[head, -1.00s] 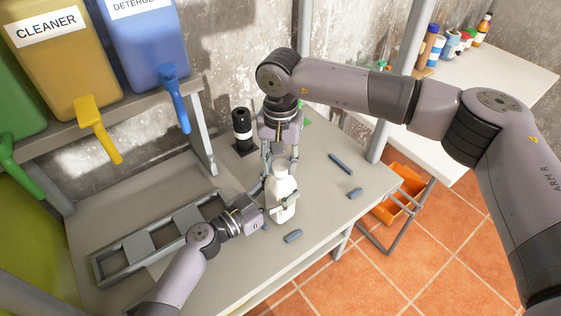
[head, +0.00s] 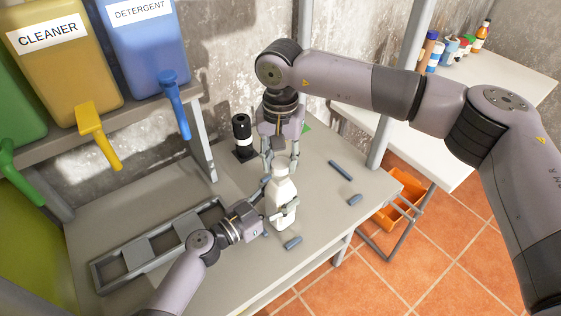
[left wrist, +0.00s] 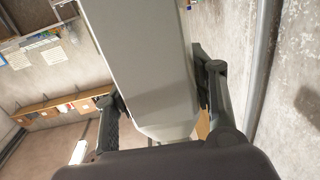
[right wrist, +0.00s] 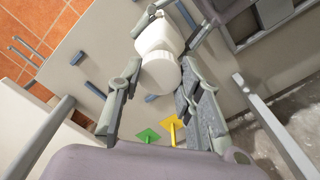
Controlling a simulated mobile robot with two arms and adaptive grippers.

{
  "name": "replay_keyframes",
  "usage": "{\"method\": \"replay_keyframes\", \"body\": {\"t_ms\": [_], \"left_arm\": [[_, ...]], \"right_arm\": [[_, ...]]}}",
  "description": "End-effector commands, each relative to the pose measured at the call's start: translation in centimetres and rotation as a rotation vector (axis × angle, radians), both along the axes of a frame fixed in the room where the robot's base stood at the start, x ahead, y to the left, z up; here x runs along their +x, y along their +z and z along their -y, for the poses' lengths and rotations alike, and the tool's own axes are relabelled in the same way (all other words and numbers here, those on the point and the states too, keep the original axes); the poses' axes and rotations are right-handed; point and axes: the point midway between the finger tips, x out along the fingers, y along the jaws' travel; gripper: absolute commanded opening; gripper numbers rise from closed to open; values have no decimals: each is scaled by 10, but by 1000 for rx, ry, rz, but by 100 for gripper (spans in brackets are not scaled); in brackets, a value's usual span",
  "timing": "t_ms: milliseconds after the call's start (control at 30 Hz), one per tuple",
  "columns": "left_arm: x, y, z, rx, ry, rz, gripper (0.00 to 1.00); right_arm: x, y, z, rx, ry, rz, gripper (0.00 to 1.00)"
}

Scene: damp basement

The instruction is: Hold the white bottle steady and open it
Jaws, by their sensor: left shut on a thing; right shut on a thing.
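The white bottle (head: 281,207) stands upright near the front of the grey table. My left gripper (head: 284,213) is shut around its body from the left side. The left wrist view shows the bottle's pale wall (left wrist: 140,60) filling the space between the fingers. My right gripper (head: 281,158) comes down from above, with its fingers on either side of the white cap (right wrist: 160,73). The cap is at the bottle's top, and I cannot tell whether there is a gap below it. The fingers partly hide the bottle's neck in the head view.
A black bottle with a white band (head: 242,136) stands behind, on the left. A grey rack (head: 158,242) lies at left. Several blue-grey pieces, one of them here (head: 292,243), lie on the table. Yellow (head: 65,75) and blue (head: 150,50) dispensers hang above. The table's right part is mostly clear.

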Motion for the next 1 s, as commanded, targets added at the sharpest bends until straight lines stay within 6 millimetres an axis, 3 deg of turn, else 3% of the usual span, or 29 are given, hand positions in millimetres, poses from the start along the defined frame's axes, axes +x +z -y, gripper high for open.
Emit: {"method": "replay_keyframes", "body": {"t_ms": [200, 433, 467, 800, 1000], "left_arm": [[0, 0, 0, 0, 0, -1, 0], [0, 0, 0, 0, 0, -1, 0], [0, 0, 0, 0, 0, -1, 53], [0, 0, 0, 0, 0, 0, 74], [0, 0, 0, 0, 0, 0, 74]], "right_arm": [[0, 27, 0, 1, 0, 1, 0], [0, 29, 0, -1, 0, 0, 0], [0, 29, 0, -1, 0, 0, 0], [0, 29, 0, 0, 0, 0, 0], [0, 29, 0, 0, 0, 0, 0]]}}
